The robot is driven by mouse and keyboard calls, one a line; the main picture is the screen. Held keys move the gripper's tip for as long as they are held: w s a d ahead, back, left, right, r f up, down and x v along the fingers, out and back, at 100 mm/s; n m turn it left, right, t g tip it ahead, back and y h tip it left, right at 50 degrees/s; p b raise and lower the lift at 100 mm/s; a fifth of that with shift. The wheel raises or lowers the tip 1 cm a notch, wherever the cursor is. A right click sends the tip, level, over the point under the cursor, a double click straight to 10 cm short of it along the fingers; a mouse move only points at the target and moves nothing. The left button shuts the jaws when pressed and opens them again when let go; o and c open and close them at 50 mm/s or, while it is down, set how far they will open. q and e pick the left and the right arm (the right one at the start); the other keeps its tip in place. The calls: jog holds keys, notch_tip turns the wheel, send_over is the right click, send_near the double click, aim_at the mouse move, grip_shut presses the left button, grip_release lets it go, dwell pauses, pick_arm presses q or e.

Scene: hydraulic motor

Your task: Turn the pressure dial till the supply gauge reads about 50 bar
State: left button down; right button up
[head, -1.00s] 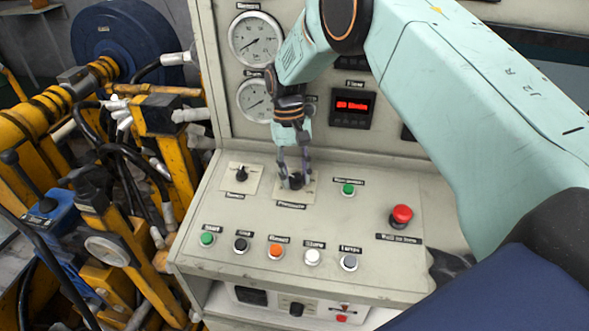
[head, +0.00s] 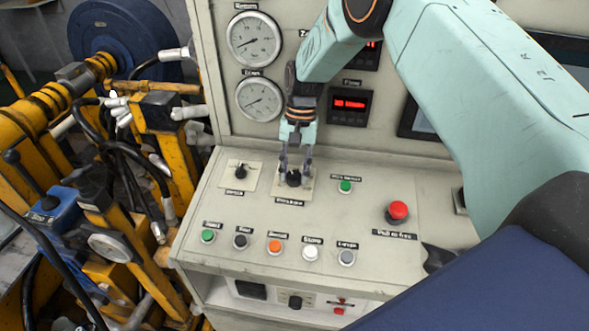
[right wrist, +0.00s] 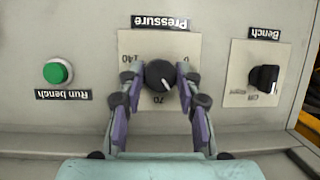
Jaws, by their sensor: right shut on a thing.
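The black pressure dial (head: 293,178) sits on a cream plate on the sloping grey console; in the right wrist view the dial (right wrist: 159,74) appears upside down, with 0, 70 and 140 marked around it. Its white pointer line lies near the 70 side, turned a little toward 0. My right gripper (head: 295,176) is shut on the dial, one finger on each side, also in the right wrist view (right wrist: 160,88). Two round white gauges, an upper one (head: 254,39) and a lower one (head: 260,99), are on the upright panel; their labels are too small to read. My left gripper is out of view.
A black bench switch (head: 241,171) is left of the dial and a green run bench button (head: 345,186) is right. A red mushroom button (head: 397,211) and a row of coloured buttons (head: 274,247) are nearby. Yellow machinery (head: 75,120) with hoses stands at left.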

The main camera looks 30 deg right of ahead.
jog(key=shift+r, duration=0.1)
jog(key=o, duration=0.8)
jog(key=shift+c, duration=0.2)
jog(key=o, duration=0.4)
jog(key=shift+s, duration=0.1)
